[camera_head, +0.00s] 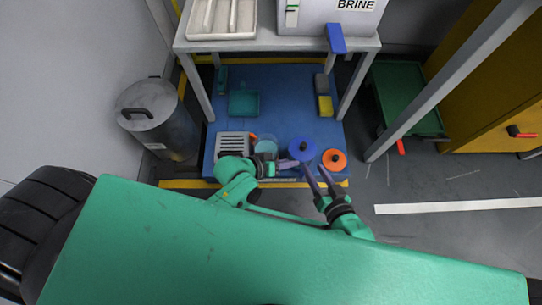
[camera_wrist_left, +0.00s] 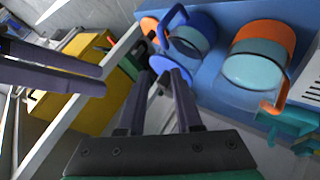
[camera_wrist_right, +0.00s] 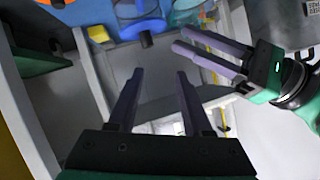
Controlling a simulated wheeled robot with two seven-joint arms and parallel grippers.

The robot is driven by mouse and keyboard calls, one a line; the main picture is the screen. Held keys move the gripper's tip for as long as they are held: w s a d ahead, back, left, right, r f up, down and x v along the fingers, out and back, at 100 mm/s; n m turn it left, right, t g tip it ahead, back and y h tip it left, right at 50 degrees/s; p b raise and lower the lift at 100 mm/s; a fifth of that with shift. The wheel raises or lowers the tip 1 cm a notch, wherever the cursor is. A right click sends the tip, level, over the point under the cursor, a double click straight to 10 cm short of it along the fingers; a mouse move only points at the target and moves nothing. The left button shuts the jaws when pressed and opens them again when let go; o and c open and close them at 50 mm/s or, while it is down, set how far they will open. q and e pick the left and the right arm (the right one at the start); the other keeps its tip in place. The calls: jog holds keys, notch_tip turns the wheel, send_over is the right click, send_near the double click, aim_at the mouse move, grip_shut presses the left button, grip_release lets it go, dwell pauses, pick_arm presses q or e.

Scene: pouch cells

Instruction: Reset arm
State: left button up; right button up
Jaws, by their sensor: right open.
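My left gripper (camera_head: 285,163) reaches in from the left, low over the front edge of the blue mat (camera_head: 285,90). Its fingers point right, are parted and hold nothing visible; they also show in the right wrist view (camera_wrist_right: 182,40). My right gripper (camera_head: 312,172) is close to its right, with parted, empty fingers pointing up-left; its fingers also show in the left wrist view (camera_wrist_left: 95,70). A blue round lid (camera_head: 302,149) is just beyond the left fingertips; touching or apart cannot be told. An orange round lid (camera_head: 334,160) is right of the grippers.
A pale table (camera_head: 275,45) with a white tray (camera_head: 220,35) and a BRINE box (camera_head: 320,20) stands behind. A grey lidded bin (camera_head: 160,125) is at left. A slotted white rack (camera_head: 230,143) and yellow block (camera_head: 325,105) sit on the mat.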

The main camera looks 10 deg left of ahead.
pick_arm(q)
jog(key=a+r+t, duration=0.1)
jog(key=s+a+r+m+t, duration=0.1)
jog(key=t, duration=0.1)
jog(key=s+a+r+m+t, duration=0.1)
jog(key=r, duration=0.1)
jog(key=shift+s+a+t, duration=0.15)
jog(key=shift+a+t, duration=0.15)
jog(key=shift+t, duration=0.1)
jog(key=shift+r, duration=0.1)
